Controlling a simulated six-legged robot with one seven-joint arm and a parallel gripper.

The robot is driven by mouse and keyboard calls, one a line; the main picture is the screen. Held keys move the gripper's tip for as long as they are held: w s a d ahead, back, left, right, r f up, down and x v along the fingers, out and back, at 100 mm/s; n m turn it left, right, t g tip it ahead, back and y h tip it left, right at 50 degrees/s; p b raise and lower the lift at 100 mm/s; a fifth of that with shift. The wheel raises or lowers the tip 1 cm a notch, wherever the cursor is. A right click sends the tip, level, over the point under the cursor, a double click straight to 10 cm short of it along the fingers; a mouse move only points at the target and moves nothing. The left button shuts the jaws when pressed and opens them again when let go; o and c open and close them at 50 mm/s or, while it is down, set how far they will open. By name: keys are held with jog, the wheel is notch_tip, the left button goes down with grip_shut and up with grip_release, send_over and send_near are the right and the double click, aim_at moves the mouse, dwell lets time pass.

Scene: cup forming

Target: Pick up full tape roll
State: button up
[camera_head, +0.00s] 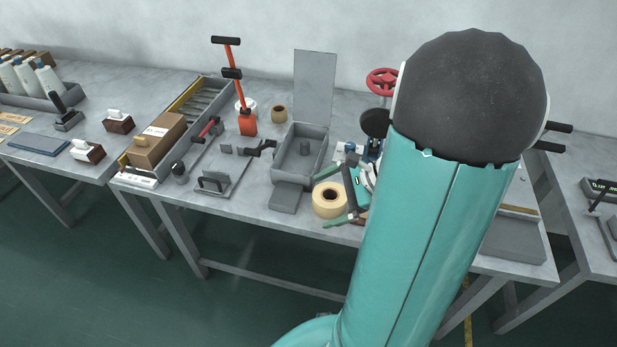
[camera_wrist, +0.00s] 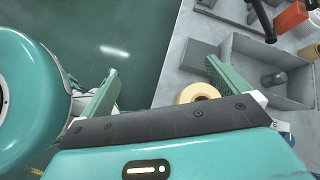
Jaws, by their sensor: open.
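A full tape roll (camera_head: 328,202), wide and cream with a dark core hole, lies flat near the front edge of the middle table. My gripper (camera_head: 322,201) has its green fingers spread apart, one on the far side of the roll and one on the near side in the head view. In the wrist view the roll (camera_wrist: 198,91) shows close beside the right finger, partly hidden by the gripper's dark front bar. My gripper (camera_wrist: 160,66) is open, with nothing between its fingertips. The height gap to the roll is hard to judge.
A grey box fixture (camera_head: 301,151) with a raised lid stands just left of the roll. A smaller tape roll (camera_head: 278,114) and an orange-based tool (camera_head: 247,124) are farther back. A clamp fixture (camera_head: 213,182) stands left.

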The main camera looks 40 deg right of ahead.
aim_at(323, 195)
jog(key=s+d+f+m+t, duration=0.1)
jog(key=d+f+m+t, duration=0.1)
jog(key=d+m, duration=0.1)
jog(key=s+d+f+m+t+h, duration=0.1)
jog(key=s+d+f+m, duration=0.1)
jog(key=d, duration=0.3)
jog(key=s+d+f+m+t+h, duration=0.1)
jog(key=d+f+m+t, duration=0.1)
jog(key=d+m, duration=0.2)
jog(key=shift+s+f+t, duration=0.15)
jog(key=shift+s+t, duration=0.1)
jog(key=shift+t, duration=0.05)
jog(key=shift+h, duration=0.3)
jog(key=x, duration=1.3)
jog(key=shift+w+a+f, duration=0.2)
jog(key=shift+w, duration=0.05)
jog(key=c, duration=0.9)
jog(key=shift+r, duration=0.1)
